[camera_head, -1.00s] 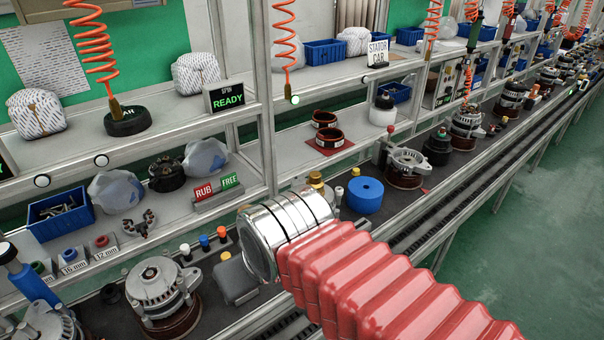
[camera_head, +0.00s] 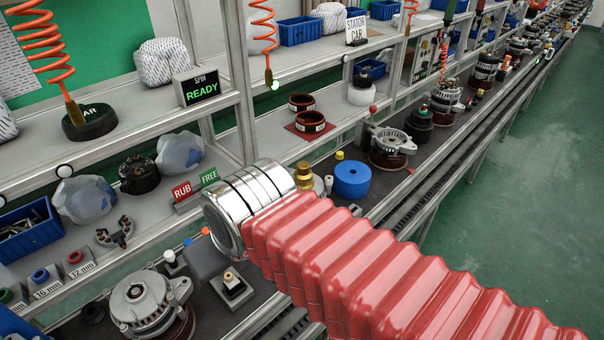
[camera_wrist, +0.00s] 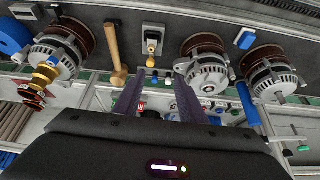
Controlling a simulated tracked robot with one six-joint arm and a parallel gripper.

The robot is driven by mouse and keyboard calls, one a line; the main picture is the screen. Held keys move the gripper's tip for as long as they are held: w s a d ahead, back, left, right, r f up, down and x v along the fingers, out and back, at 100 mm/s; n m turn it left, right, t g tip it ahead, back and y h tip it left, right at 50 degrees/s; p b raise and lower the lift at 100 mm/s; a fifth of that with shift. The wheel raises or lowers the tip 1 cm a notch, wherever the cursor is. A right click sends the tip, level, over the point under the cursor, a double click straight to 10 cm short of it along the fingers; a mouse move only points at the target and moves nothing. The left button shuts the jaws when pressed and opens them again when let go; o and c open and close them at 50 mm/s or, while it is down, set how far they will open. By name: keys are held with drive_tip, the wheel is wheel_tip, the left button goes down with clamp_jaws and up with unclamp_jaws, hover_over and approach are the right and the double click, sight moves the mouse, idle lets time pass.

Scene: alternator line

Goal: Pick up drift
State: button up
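I cannot tell for certain which thing is the drift. A tan, mallet-shaped tool (camera_wrist: 115,55) lies on the dark belt in the wrist view, ahead of my left finger. A stepped brass piece (camera_wrist: 44,75) is farther left there, by an alternator (camera_wrist: 62,45). A brass piece (camera_head: 303,175) also shows in the head view, just right of my arm's silver section. My gripper (camera_wrist: 157,80) has its two dark fingers apart, with nothing seen held between them. In the head view the fingers are hidden behind my red-sleeved arm.
More alternators (camera_wrist: 205,65) stand on the belt, one (camera_head: 150,303) at the lower left of the head view. Shelf posts (camera_head: 240,80) rise behind. The green floor (camera_head: 520,190) at right is open.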

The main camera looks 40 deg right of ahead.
drive_tip(key=shift+o, duration=1.3)
drive_tip(key=shift+w+m, duration=0.2)
drive_tip(key=shift+m, duration=0.5)
drive_tip(key=w+d+r+m+t+y, duration=0.35)
drive_tip(key=w+d+m, duration=0.8)
drive_tip(key=m, duration=0.85)
drive_tip(key=m+t+h, duration=0.3)
drive_tip(key=m+t, duration=0.2)
drive_tip(key=m, duration=0.9)
approach(304, 165)
drive_tip(key=shift+w+r+g, duration=0.25)
drive_tip(key=shift+w, duration=0.05)
drive_tip(key=shift+x, duration=4.35)
